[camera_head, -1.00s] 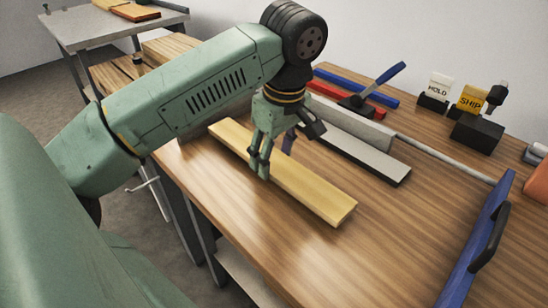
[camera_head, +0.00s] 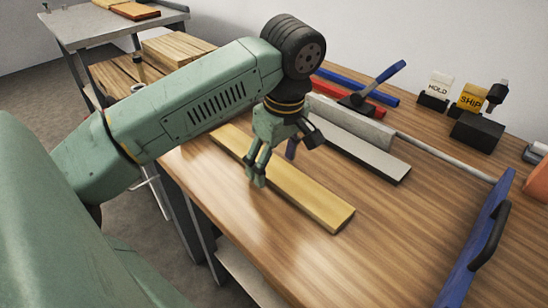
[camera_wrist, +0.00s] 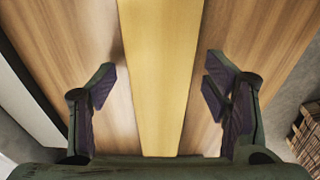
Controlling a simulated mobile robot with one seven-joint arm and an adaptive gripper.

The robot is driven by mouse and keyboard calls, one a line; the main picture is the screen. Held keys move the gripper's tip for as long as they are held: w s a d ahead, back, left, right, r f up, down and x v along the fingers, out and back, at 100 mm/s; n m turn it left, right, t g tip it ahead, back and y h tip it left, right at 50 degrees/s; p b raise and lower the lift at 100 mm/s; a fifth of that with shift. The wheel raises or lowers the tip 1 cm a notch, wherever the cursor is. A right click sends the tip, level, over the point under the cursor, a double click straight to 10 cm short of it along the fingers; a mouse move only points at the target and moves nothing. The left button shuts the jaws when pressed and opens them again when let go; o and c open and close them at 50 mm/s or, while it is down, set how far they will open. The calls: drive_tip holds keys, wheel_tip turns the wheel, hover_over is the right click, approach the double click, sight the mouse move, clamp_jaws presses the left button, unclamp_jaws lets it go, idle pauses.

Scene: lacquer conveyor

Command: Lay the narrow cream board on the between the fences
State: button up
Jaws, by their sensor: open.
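A narrow yellowish-cream board (camera_head: 312,200) lies flat on the wooden table (camera_head: 400,240), running from upper left to lower right. My gripper (camera_head: 274,167) is open over its middle. In the wrist view the board (camera_wrist: 160,60) runs between the two spread fingers of my gripper (camera_wrist: 160,92), with a gap on each side. A grey fence (camera_head: 350,122) stands behind the board, with a pale grey strip (camera_head: 370,158) along its foot. A blue bar with a black handle (camera_head: 478,240) stands at the right. My gripper hides part of the board.
Blue and red bars (camera_head: 355,90) and a blue-handled tool (camera_head: 385,78) lie behind the fence. HOLD (camera_head: 438,88) and SHIP (camera_head: 470,98) signs stand at the back right. Bare tabletop lies between the board and the blue bar.

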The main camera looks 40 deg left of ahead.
sight(280, 172)
wheel_tip(280, 172, up, 12)
drive_tip(key=d, duration=0.1)
drive_tip(key=shift+d, duration=0.4)
drive_tip(key=shift+s, duration=0.1)
idle(0.5)
